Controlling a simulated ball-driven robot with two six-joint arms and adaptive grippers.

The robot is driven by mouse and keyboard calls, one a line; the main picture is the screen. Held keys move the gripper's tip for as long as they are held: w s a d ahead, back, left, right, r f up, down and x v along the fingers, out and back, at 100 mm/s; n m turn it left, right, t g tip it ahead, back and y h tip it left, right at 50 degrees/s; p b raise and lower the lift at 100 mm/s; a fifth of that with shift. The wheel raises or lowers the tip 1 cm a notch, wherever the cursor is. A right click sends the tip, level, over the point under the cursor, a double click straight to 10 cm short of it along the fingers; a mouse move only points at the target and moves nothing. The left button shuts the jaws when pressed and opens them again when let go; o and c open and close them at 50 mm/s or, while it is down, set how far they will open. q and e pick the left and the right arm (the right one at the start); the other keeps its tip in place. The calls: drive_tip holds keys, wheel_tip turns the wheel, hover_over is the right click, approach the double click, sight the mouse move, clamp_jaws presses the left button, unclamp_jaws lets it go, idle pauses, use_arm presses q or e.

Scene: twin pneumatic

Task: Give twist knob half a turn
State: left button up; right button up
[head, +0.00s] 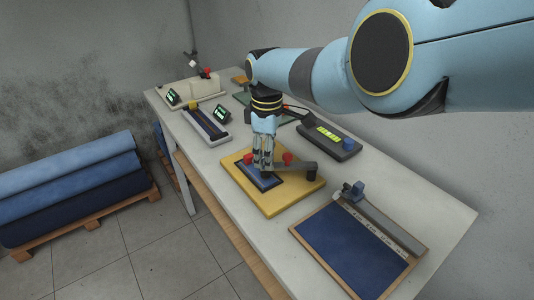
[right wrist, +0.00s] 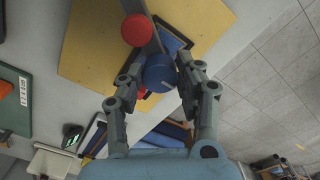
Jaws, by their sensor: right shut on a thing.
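My right gripper (head: 264,168) reaches down over the yellow board (head: 303,198) on the bench. In the right wrist view, the gripper (right wrist: 158,78) is shut on a round blue knob (right wrist: 160,73), one finger on each side. In the head view my fingers hide this knob. A red knob (head: 287,158) stands beside the fingers, and another red part (head: 248,159) shows on their left. In the right wrist view a red round top (right wrist: 136,29) sits on a grey bar close to the blue knob. My left gripper is not in view.
A dark box with a lit display (head: 328,134) and a blue knob (head: 348,144) stands behind the board. A framed blue mat (head: 350,250) lies at the front right. Further devices (head: 206,124) stand along the bench.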

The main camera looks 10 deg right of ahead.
drive_tip(key=o, duration=1.1)
drive_tip(key=shift+o, duration=0.2)
wheel_tip(320, 180, up, 12)
